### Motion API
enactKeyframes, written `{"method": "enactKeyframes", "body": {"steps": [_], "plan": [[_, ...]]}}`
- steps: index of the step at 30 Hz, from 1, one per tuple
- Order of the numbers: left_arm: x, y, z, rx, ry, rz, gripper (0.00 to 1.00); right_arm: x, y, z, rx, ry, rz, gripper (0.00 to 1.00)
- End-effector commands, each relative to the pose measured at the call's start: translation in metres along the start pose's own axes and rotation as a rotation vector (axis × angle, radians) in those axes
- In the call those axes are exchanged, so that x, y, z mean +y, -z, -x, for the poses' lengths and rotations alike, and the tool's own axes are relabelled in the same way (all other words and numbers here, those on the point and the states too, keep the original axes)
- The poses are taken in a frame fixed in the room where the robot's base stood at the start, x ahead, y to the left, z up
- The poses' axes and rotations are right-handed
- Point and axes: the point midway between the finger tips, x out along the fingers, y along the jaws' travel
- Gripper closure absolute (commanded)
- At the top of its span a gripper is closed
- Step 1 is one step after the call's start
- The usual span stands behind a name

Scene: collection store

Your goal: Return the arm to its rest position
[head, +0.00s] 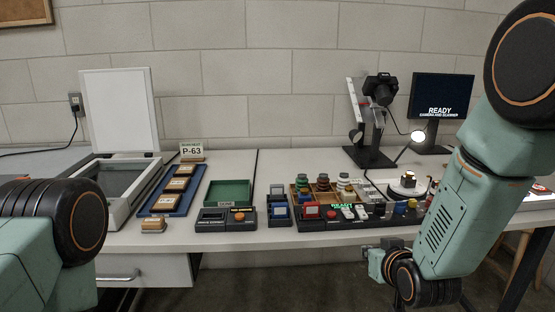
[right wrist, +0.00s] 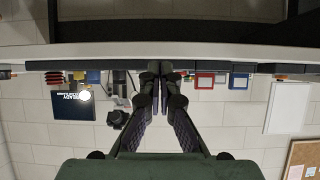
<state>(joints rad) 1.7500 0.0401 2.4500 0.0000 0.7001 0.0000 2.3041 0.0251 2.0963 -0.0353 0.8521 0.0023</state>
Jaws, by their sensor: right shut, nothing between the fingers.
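My right arm (head: 455,215) comes in from the right in the head view and hangs bent down in front of the table edge. Its gripper (right wrist: 158,78) shows in the right wrist view with both fingers together and nothing between them. In the head view this gripper (head: 384,261) is small and partly hidden by its own wrist, low before the table front. My left arm (head: 60,225) shows only as a rounded joint and link at the lower left. The left gripper is out of view.
Open floor shows below the table front.

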Motion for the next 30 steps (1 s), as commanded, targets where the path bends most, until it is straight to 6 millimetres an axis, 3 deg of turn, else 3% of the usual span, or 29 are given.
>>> {"method": "enactKeyframes", "body": {"steps": [1, 3, 8, 15, 21, 24, 30], "plan": [[0.000, 0.000, 0.001, 0.000, 0.000, 0.000, 0.60, 0.001, -0.036, 0.007, -0.084, -0.003, -0.005, 1.00], [0.000, 0.000, 0.003, 0.000, 0.000, 0.000, 0.60, 0.001, -0.081, 0.019, -0.191, -0.006, -0.010, 1.00], [0.000, 0.000, 0.005, 0.000, 0.000, 0.000, 0.60, 0.001, -0.178, 0.059, -0.432, -0.014, -0.023, 1.00], [0.000, 0.000, 0.010, 0.000, 0.000, 0.000, 0.60, 0.000, -0.304, 0.152, -0.790, -0.025, -0.038, 1.00], [0.000, 0.000, 0.014, 0.000, 0.000, 0.000, 0.60, -0.001, -0.368, 0.222, -1.000, -0.031, -0.045, 1.00], [0.000, 0.000, 0.015, 0.000, 0.000, 0.000, 0.60, -0.002, -0.383, 0.237, -1.046, -0.032, -0.047, 1.00], [0.000, 0.000, 0.015, 0.000, 0.000, 0.000, 0.60, -0.002, -0.389, 0.242, -1.063, -0.033, -0.047, 1.00]]}}
